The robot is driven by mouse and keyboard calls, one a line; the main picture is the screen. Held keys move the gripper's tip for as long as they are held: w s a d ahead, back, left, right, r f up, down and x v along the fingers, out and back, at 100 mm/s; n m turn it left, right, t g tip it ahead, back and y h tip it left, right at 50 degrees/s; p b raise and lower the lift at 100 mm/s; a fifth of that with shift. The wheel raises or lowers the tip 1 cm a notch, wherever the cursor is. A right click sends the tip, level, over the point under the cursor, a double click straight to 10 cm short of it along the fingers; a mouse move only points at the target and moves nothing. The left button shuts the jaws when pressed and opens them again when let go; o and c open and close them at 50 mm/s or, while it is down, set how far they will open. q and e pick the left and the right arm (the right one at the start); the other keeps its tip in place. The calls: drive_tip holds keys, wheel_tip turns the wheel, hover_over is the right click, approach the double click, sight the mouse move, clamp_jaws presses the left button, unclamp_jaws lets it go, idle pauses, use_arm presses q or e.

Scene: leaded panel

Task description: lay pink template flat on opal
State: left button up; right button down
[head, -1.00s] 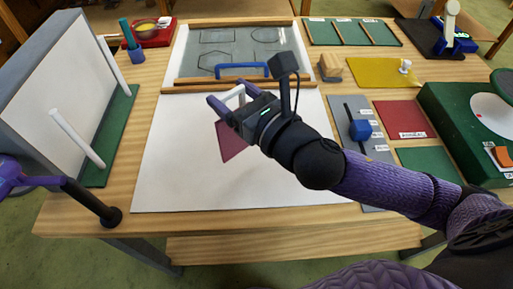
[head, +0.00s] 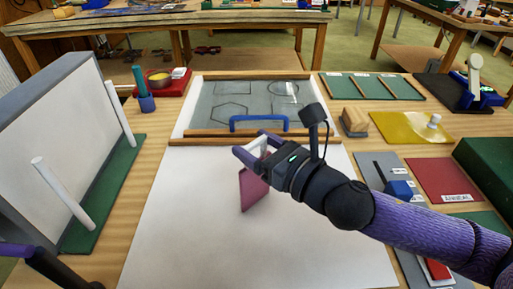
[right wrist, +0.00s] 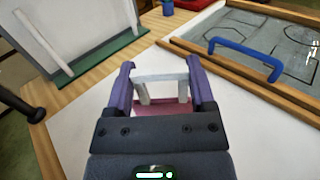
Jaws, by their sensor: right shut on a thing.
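The pink template (head: 253,188) hangs steeply tilted from my right gripper (head: 257,145), above the white sheet (head: 200,225). In the right wrist view, my right gripper (right wrist: 160,72) is shut on the template's pale handle (right wrist: 160,77), with part of the pink template (right wrist: 162,107) below it. I cannot tell which surface is the opal; no readable label names it. A purple part of my left arm or gripper (head: 14,250) shows at the lower left edge, beside a dark rod. Its jaws cannot be made out.
A framed grey pane (head: 215,105) with outlined shapes and a blue handle (head: 258,122) lies behind the white sheet. A white upright board (head: 45,140) with pegs stands left. Yellow (head: 400,127) and red (head: 440,178) sheets lie right. The white sheet's left part is clear.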

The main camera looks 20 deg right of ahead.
drive_tip(key=shift+c, duration=0.6)
unclamp_jaws()
drive_tip(key=shift+f, duration=0.1)
drive_tip(key=shift+o, duration=0.6)
use_arm(q)
drive_tip(key=shift+w+d+r+t+p, duration=0.3)
drive_tip(key=shift+w+d+r+p, duration=0.75)
drive_tip(key=shift+w, duration=0.1)
use_arm(e)
drive_tip(key=v, duration=1.2)
use_arm(q)
drive_tip(key=shift+s+a, duration=0.1)
